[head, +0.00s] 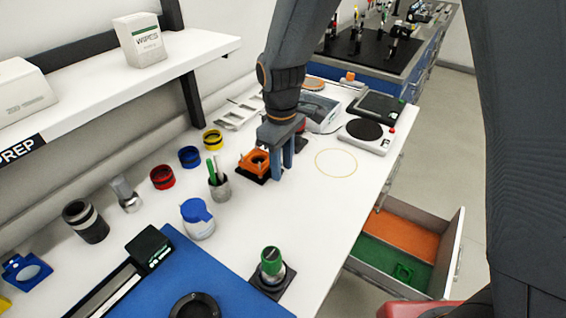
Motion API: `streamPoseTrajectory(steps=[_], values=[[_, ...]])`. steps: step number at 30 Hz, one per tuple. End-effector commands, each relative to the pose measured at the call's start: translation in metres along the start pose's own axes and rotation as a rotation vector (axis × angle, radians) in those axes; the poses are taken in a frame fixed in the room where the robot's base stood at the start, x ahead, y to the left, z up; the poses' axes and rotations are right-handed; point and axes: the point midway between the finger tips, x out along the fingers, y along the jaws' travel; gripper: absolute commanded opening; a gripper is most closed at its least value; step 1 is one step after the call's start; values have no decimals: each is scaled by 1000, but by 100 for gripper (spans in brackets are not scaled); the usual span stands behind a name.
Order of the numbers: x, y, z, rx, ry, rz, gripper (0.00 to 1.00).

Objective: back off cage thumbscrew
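An orange cage-like mount (251,166) with a round dark opening stands on a dark base on the white bench, near the middle of the head view. My gripper (281,166) points down at the right side of this mount, its fingers close beside it. I cannot tell whether the fingers touch it. The cage thumbscrew cannot be made out; it is too small or hidden by my fingers. The gap between the fingers is too small and partly covered to tell whether they are open or shut.
A cup with pens (219,186) stands just left of the mount, with a blue-lidded jar (198,219) nearer. A green-topped device (271,267) stands at the front.

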Motion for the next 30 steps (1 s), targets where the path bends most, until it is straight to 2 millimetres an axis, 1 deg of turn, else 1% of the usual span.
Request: streamPoseTrajectory(steps=[8,12,13,14,20,30], values=[[1,0,0,2,0,0,32],[1,1,1,2,0,0,8],[1,1,1,2,0,0,3],[1,1,1,2,0,0,0],[1,0,1,1,-3,11,0],[4,-4,2,-2,-8,168,0]])
